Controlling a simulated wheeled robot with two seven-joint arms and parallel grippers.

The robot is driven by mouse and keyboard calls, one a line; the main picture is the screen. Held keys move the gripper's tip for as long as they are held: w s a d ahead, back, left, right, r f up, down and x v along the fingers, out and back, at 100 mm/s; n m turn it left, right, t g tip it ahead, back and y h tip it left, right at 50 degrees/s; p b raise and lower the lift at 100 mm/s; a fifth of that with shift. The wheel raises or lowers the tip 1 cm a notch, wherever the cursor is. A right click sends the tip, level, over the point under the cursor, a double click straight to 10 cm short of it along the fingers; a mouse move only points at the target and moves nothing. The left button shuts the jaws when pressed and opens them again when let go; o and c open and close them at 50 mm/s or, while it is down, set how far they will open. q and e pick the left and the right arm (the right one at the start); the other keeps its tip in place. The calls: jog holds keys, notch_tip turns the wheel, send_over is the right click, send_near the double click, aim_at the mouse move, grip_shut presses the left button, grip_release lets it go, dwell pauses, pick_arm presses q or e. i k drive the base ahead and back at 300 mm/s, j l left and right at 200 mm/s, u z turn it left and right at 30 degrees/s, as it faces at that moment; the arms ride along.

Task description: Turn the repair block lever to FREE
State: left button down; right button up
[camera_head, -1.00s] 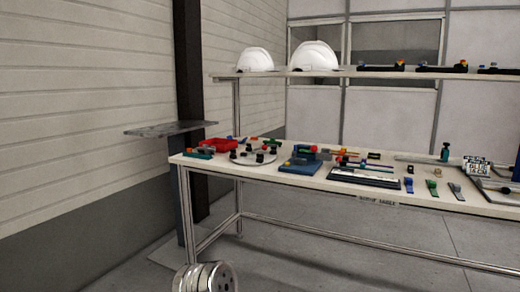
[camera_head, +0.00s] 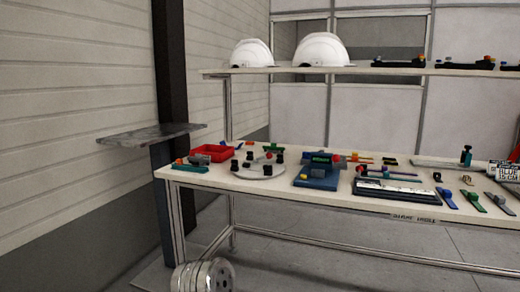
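The likely repair block is a blue block (camera_head: 318,172) on the table, left of the table's middle. It has a raised part with a dark face and small green marking, and a small yellow piece at its left. Its lever and any FREE marking are too small to make out. Neither of my grippers is in view. A silvery round part at the bottom left looks like a link of my own arm.
The long table (camera_head: 215,182) also holds a red tray (camera_head: 213,152), a round white plate (camera_head: 257,169) with dark knobs, a dark-framed board (camera_head: 395,189) and several coloured strips. A shelf (camera_head: 350,71) above bears two white helmets (camera_head: 321,50). A grey ledge (camera_head: 150,134) juts out at left.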

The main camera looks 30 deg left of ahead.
aim_at(269, 156)
jog(key=i+j, duration=0.1)
jog(key=j, duration=0.35)
jog(key=i+j+z, duration=0.15)
jog(key=j, duration=0.25)
jog(key=i+j, duration=0.1)
jog(key=j, duration=0.35)
jog(key=i+j+z, duration=0.1)
jog(key=j, duration=0.35)
